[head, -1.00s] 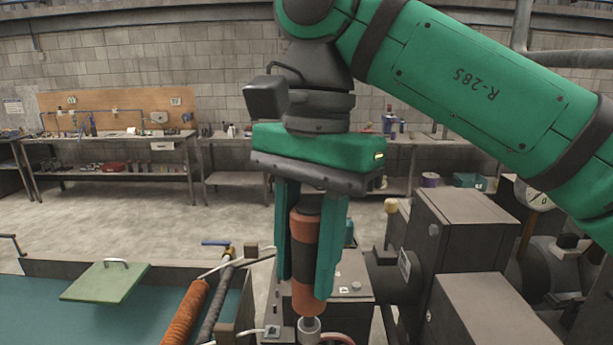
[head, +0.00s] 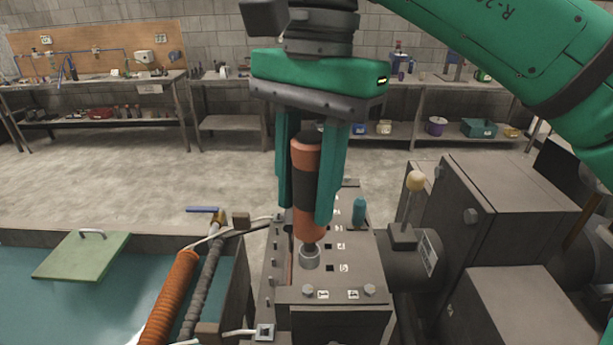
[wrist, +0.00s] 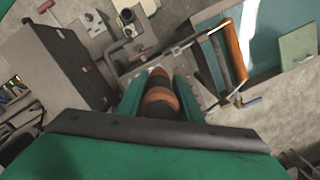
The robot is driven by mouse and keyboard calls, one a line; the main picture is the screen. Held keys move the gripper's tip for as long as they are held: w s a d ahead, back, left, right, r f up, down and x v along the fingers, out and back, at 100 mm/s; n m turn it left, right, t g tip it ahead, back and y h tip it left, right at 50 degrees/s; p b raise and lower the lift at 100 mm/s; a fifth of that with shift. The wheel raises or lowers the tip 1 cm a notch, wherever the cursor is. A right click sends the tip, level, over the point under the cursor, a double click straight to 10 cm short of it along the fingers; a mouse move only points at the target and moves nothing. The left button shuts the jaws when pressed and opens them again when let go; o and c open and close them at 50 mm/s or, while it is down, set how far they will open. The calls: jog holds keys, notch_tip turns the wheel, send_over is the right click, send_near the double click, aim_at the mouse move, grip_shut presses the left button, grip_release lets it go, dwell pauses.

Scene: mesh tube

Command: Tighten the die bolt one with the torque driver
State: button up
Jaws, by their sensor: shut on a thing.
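The torque driver (head: 307,185), an orange cylinder with a black middle band, stands nearly upright between the green fingers of my gripper (head: 304,213). My gripper is shut on it. Its grey socket end (head: 309,258) points down over the dark machine top; I cannot tell if it touches. In the wrist view the driver (wrist: 158,100) shows between the two fingers. Two bolt heads sit on the front block: a left one (head: 308,290) beside a small white label, and a right one (head: 370,290) beside another. The label marks are too small to read surely. The socket is behind the left bolt.
A teal-lined tray (head: 60,290) with a green lidded plate (head: 82,256) lies at left. An orange wrapped hose (head: 170,300) runs beside the machine. A lever with a tan knob (head: 416,181) and grey housings (head: 490,215) stand close on the right. A teal cylinder (head: 359,211) stands on the machine top.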

aim_at(305, 236)
jog(key=shift+f, duration=2.9)
jog(key=shift+s+f, duration=0.15)
jog(key=shift+f, duration=0.25)
jog(key=shift+a+f, duration=0.1)
jog(key=shift+f, duration=0.25)
dwell(1.0)
jog(key=shift+f, duration=0.15)
dwell(0.9)
jog(key=shift+r, duration=3.05)
